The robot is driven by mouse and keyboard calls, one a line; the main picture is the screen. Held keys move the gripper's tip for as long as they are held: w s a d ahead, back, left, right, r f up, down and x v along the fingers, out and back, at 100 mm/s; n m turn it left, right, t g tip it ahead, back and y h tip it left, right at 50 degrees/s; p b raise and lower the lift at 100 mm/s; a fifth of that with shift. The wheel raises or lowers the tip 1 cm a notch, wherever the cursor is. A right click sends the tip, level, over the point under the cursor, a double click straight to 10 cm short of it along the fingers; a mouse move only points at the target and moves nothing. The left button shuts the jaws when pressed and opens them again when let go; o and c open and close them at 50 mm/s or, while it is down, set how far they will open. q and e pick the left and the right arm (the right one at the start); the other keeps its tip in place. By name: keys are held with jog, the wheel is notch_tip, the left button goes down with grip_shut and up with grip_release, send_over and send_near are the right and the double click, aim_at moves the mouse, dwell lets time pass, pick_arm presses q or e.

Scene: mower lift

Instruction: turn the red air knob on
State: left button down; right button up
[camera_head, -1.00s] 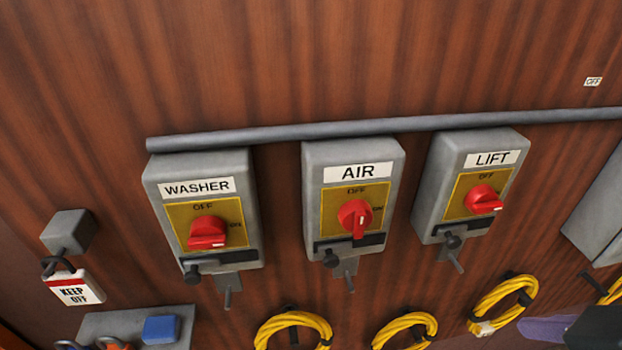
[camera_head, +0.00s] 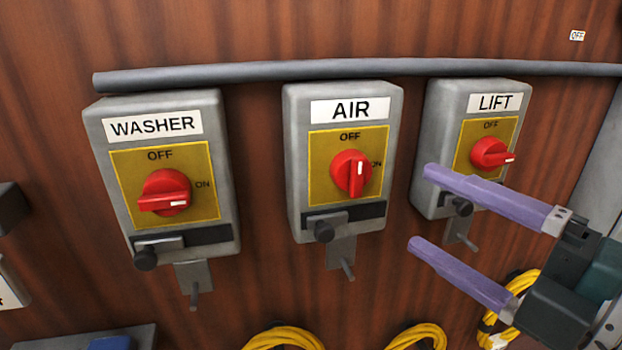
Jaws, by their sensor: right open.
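The red air knob (camera_head: 352,174) sits on the yellow plate of the grey AIR box (camera_head: 392,115) in the middle of the view. Its handle stands roughly vertical, with a white mark on it, below the OFF label; the ON label is at its right. My right gripper (camera_head: 421,207) comes in from the right, open and empty. My left gripper is not in view.
The WASHER box (camera_head: 229,150) is at left and the LIFT box (camera_head: 432,130) at right; their red knobs have roughly horizontal handles. A grey pipe (camera_head: 260,72) runs above the boxes. Yellow coiled cables (camera_head: 285,337) hang below. Dark latch pins stick out under the boxes.

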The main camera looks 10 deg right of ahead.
aim_at(364, 178)
jog(key=p+x, duration=0.2)
jog(key=x, duration=0.6)
jog(key=shift+w+a+r, duration=0.1)
jog(key=shift+w+r, duration=0.05)
jog(key=shift+w, duration=0.15)
jog(key=shift+w+a, duration=0.2)
jog(key=shift+w, duration=0.15)
